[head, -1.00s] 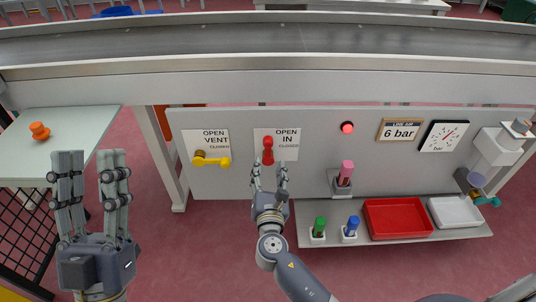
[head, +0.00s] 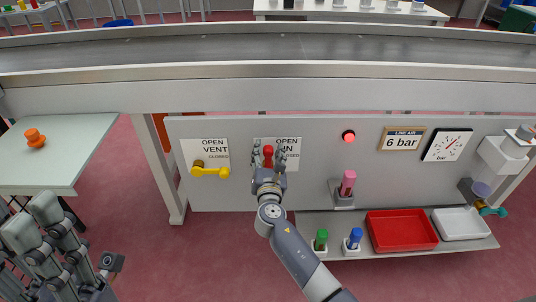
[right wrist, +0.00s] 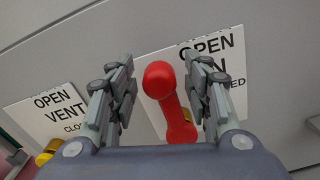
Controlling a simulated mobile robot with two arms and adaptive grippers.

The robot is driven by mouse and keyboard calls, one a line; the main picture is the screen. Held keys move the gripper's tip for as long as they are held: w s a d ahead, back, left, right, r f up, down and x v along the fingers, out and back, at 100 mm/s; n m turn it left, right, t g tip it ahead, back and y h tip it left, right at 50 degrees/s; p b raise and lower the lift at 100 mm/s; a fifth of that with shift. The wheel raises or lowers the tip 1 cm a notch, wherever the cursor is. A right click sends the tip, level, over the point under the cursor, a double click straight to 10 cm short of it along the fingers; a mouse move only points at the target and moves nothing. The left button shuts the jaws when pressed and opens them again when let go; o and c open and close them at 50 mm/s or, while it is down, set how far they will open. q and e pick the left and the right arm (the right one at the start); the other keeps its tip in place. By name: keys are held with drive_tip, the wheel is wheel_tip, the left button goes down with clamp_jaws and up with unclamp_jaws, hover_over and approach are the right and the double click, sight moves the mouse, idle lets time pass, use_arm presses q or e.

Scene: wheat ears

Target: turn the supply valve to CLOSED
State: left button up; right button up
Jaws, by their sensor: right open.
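The supply valve's red handle (head: 268,151) is on the grey panel, on the white plate (head: 291,160) marked OPEN, IN and CLOSED. In the right wrist view the red handle (right wrist: 171,100) shows large, its round end towards me. My right gripper (head: 268,156) is open at the handle, one finger on each side. In the right wrist view the fingers (right wrist: 165,100) flank the handle with gaps showing; I see no grip on it. My left gripper (head: 42,228) is low at the left, away from the panel, its fingers apart and empty.
A yellow vent handle (head: 210,171) lies sideways, left of the red one. A red lamp (head: 348,136), a 6 bar sign (head: 403,139) and a gauge (head: 447,145) are to the right. A shelf below holds a red tray (head: 402,244). A metal beam (head: 300,87) runs above.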

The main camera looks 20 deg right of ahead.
clamp_jaws()
idle(0.4)
